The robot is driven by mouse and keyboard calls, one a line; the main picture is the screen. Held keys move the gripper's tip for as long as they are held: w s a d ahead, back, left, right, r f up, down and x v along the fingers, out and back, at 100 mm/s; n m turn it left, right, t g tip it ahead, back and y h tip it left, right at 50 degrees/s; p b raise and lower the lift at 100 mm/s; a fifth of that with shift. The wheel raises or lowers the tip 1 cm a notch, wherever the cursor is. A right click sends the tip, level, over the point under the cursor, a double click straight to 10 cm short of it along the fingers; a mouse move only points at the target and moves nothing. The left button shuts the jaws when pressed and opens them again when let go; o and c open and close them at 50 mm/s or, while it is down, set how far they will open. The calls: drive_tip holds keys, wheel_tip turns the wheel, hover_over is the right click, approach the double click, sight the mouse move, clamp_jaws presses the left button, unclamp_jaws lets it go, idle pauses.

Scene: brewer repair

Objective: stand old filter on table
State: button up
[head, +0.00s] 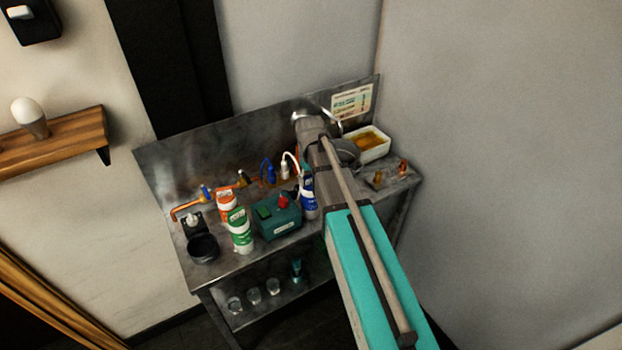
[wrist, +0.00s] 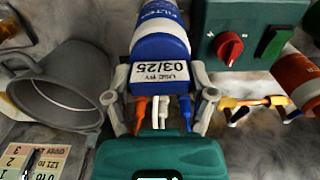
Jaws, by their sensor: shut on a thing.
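The old filter is a blue and white cylinder with a "USE BY 03/25" label. It shows in the wrist view (wrist: 160,40) and, partly behind my arm, in the head view (head: 308,193). My gripper (wrist: 162,85) has a finger on either side of the filter at its labelled end and is shut on it. In the head view the filter looks roughly upright beside the green box, over the metal table (head: 235,262). I cannot tell whether its base touches the table. My arm hides most of the gripper in the head view.
The green box (head: 278,218) with a red knob stands close to the filter. A green and white tube (head: 239,230) and a black cup (head: 203,248) stand further left. A grey jug (wrist: 62,88) and a white tub (head: 377,151) are on the table's other side.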

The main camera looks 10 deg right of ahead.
drive_tip(key=o, duration=1.1)
drive_tip(key=shift+r, duration=0.15)
wheel_tip(320, 180, up, 12)
drive_tip(key=p, duration=1.2)
drive_tip(key=shift+s, duration=0.1)
drive_tip(key=s+m, duration=0.1)
drive_tip(key=s, duration=0.4)
drive_tip(key=s+m, duration=0.1)
drive_tip(key=s, duration=0.4)
drive_tip(key=s+m, duration=0.1)
drive_tip(key=s, duration=0.5)
drive_tip(key=shift+d+m, duration=0.15)
drive_tip(key=shift+m, duration=0.15)
